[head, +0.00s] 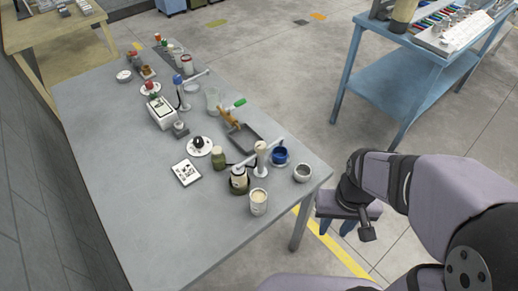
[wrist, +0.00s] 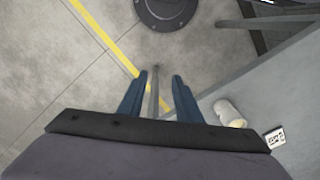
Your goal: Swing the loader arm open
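On the grey table (head: 110,215), a pale post with a slanting white arm (head: 262,152) stands near the front right corner. A similar white arm on a blue-topped post (head: 181,92) stands farther back. I cannot tell which is the loader arm. My gripper (head: 337,222) is off the table's right edge, apart from both. In the wrist view my gripper (wrist: 158,82) is open, with two blue fingers spread and nothing held between them. Neither white arm shows clearly in the wrist view.
Near the front post are a blue cup (head: 279,155), a grey cup (head: 302,173), a cream can (head: 258,202) and a dark olive pot (head: 238,180). A white card (head: 186,172) lies to their left. A blue bench (head: 390,82) stands at right. The table's front left is clear.

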